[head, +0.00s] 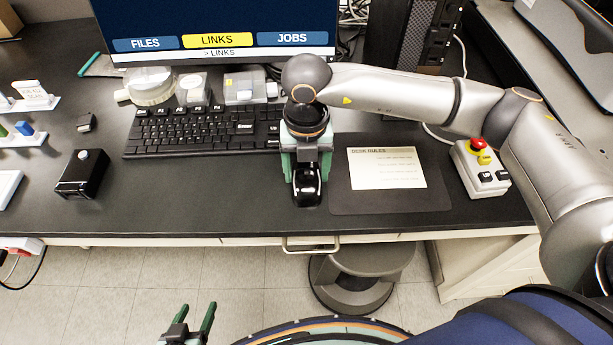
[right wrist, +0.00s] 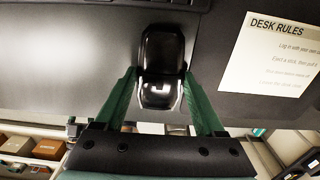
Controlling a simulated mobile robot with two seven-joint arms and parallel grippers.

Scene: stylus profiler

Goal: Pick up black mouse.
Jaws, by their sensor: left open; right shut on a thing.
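The black mouse (head: 307,186) is at the front of the dark desk, just left of the mouse pad, under my right gripper (head: 304,170). In the right wrist view the mouse (right wrist: 162,62) sits between the green fingers of my right gripper (right wrist: 160,90), which is shut on its sides. Whether the mouse touches the desk or is slightly raised cannot be told. My left gripper (head: 196,318) is open and empty, low in the head view, in front of the desk and over the floor.
A black keyboard (head: 200,130) lies behind the mouse. The dark mouse pad (head: 390,200) bears a DESK RULES sheet (head: 386,167). A control box with a red button (head: 480,166) stands at right, a small black box (head: 82,175) at left. A round stool (head: 355,275) is below.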

